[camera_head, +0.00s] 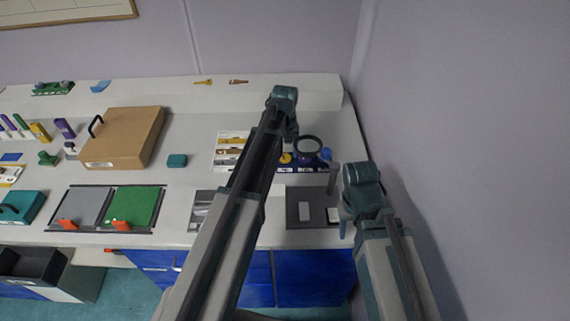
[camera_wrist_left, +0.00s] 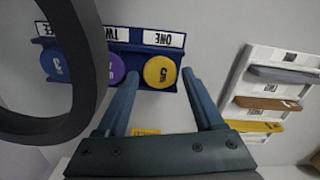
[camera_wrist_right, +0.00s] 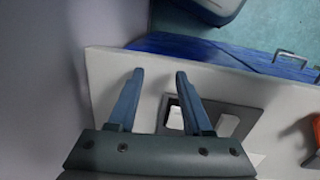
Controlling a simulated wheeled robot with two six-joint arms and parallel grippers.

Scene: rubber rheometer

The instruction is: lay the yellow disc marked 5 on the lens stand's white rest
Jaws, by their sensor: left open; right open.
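The yellow disc (camera_wrist_left: 160,72) marked 5 sits at one end of a blue rack (camera_wrist_left: 124,47), by the label ONE. It also shows in the head view (camera_head: 285,158). A purple disc (camera_wrist_left: 116,70) and a blue disc (camera_wrist_left: 54,66) share the rack. My left gripper (camera_wrist_left: 160,75) is open, its fingertips on either side of the yellow disc in the picture; I see no grip on it. The lens stand's black ring (camera_head: 307,144) rises over the rack and fills the left of the left wrist view. I cannot make out its white rest. My right gripper (camera_wrist_right: 159,74) is open and empty.
A dark plate (camera_head: 293,194) with white pads lies near the table's front edge, beside my right gripper. A white rack with coloured bars (camera_wrist_left: 250,65) stands right in the left wrist view. A wall closes the right side. A brown case (camera_head: 125,140) stands left.

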